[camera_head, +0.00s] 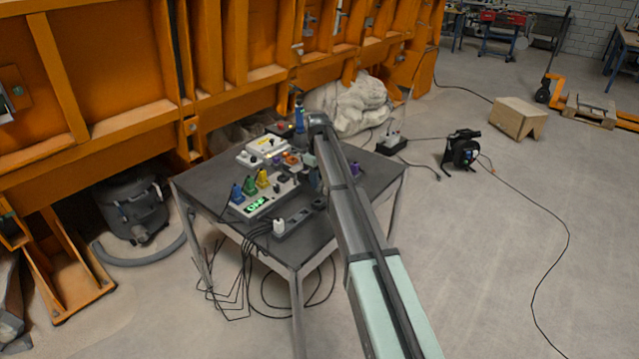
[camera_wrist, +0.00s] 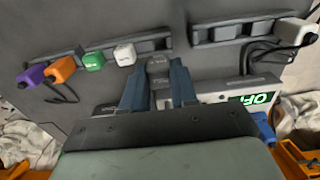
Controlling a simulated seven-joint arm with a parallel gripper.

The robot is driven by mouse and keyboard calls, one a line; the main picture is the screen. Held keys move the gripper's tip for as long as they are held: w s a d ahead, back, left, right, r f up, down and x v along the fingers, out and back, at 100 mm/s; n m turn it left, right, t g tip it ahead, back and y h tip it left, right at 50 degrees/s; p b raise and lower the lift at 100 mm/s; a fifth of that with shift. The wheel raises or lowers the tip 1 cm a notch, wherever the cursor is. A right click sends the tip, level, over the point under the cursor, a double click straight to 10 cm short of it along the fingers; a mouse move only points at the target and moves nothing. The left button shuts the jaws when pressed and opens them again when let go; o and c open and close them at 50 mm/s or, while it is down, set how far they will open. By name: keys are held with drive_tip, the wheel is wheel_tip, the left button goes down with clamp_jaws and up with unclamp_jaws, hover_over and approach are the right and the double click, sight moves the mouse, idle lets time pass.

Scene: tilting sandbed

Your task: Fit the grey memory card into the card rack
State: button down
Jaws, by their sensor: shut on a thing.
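My gripper (camera_wrist: 158,88) is shut on a dark grey block, which I take to be the grey memory card (camera_wrist: 159,66). It shows between the blue-grey fingers in the wrist view, with small pale marking on its face. Just beyond it is a long dark rack (camera_wrist: 152,45) with slots, probably the card rack. The held card's far end is close to this rack's near edge; I cannot tell if they touch. A white block (camera_wrist: 125,54) and a green block (camera_wrist: 94,61) are at the rack, left of my gripper. In the head view my arm hides the card.
An orange plug (camera_wrist: 62,69) and a purple plug (camera_wrist: 32,75) sit further left. A second dark strip (camera_wrist: 230,32) holds a white plug (camera_wrist: 294,31) with cables. A white power strip (camera_head: 262,205) with coloured plugs crowds the grey table (camera_head: 215,172).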

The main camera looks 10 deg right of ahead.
sight(318, 191)
idle(0.3)
drive_tip(key=shift+f, duration=2.2)
drive_tip(key=shift+f, duration=1.25)
drive_tip(key=c, duration=0.8)
unclamp_jaws()
drive_tip(key=shift+o, duration=0.3)
drive_tip(key=o, duration=0.4)
drive_tip(key=shift+d+r, duration=0.1)
drive_tip(key=shift+r, duration=3.9)
